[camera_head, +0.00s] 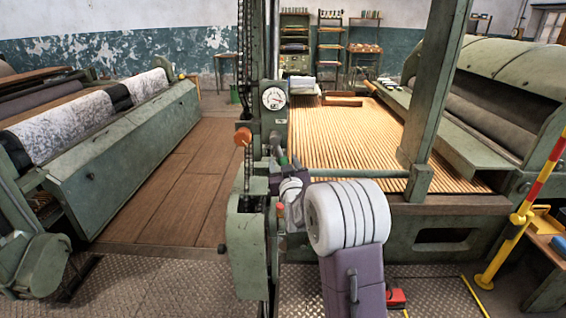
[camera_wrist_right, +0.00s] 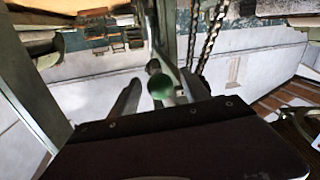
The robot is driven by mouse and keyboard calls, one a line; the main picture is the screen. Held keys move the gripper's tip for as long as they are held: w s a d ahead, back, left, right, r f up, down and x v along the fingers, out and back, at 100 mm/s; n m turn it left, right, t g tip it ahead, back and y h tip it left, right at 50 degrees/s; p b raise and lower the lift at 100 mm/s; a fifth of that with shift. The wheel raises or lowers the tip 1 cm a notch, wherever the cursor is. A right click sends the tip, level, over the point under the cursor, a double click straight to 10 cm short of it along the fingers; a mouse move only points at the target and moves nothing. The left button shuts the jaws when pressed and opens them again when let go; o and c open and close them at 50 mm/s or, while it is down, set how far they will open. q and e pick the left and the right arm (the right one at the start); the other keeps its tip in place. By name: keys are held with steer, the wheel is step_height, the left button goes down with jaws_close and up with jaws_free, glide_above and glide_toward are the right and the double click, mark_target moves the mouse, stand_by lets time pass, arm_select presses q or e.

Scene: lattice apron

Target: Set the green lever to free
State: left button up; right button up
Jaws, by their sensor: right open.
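The green lever (camera_head: 283,160) shows as a small green knob on the front of the green machine post, mostly hidden behind my right wrist. In the right wrist view its round green knob (camera_wrist_right: 160,87) faces the camera, with a grey shaft behind it. My right gripper (camera_head: 284,172) reaches toward the post and is largely covered by my own wrist. In the wrist view the right gripper (camera_wrist_right: 160,80) is open, its two fingers apart on either side of the knob. I cannot tell whether they touch it. No position marking is readable. My left gripper is not in view.
A dial gauge (camera_head: 273,98) sits above the lever. A green upright (camera_head: 436,90) and a slatted bed (camera_head: 350,135) lie right. A yellow-red post (camera_head: 512,235) stands at far right.

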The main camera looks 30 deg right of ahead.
steer(key=shift+w+d, duration=0.15)
steer(key=shift+w, duration=0.15)
steer(key=shift+c, duration=0.3)
jaws_close()
stand_by(1.0)
